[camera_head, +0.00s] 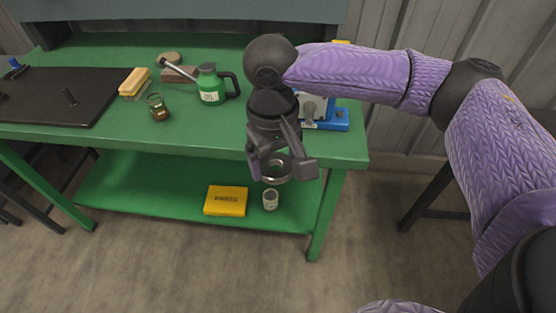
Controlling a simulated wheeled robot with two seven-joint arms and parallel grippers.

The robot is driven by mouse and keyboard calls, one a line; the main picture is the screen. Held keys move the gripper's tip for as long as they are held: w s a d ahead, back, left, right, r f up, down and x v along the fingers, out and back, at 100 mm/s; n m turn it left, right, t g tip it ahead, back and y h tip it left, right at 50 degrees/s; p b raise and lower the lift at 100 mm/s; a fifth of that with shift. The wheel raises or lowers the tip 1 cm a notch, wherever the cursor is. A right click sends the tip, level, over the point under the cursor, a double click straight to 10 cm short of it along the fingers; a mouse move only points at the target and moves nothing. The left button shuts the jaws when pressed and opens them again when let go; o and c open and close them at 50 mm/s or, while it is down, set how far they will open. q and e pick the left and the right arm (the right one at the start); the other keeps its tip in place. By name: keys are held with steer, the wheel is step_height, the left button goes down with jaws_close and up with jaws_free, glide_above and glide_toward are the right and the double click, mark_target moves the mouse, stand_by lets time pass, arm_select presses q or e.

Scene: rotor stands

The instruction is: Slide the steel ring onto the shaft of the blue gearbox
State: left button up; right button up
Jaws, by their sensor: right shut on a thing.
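The steel ring (283,178) is held in my right gripper (284,166), in front of the green bench's front edge and above its lower shelf. The right gripper is shut on the ring, and its fingers hide part of it. The blue gearbox (336,119) stands on the bench top at the right end, behind my right wrist. A grey shaft-like part (310,107) shows on it, but my wrist and forearm hide much of the gearbox. My left gripper is not in view.
A yellow box (226,201) and a small tin (270,200) stand on the lower shelf. The bench top between jar and gearbox is mostly clear.

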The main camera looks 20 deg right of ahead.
steer(key=shift+w+d+f+n, duration=0.1)
steer(key=shift+w+f+n, duration=0.25)
steer(key=shift+w, duration=0.2)
steer(key=w+d+f+n+t+h+b, duration=0.1)
steer(key=w+d+f+n+t+h, duration=0.2)
steer(key=n, duration=0.6)
steer(key=w+d+f+n+t+h+b, duration=0.1)
steer(key=w+d+f+n+t+h, duration=0.2)
steer(key=d+n+t, duration=0.2)
steer(key=w+d+f+n+t+h+b, duration=0.2)
steer(key=n+t, duration=0.5)
steer(key=n, duration=0.7)
steer(key=shift+w+d+f+t+h, duration=0.25)
steer(key=shift+d+f+h, duration=0.15)
steer(key=shift+d, duration=0.25)
steer(key=shift+w+d+f+t+h, duration=0.15)
steer(key=shift+w+d+f+h, duration=0.1)
steer(key=shift+d+h, duration=0.25)
steer(key=shift+d, duration=0.1)
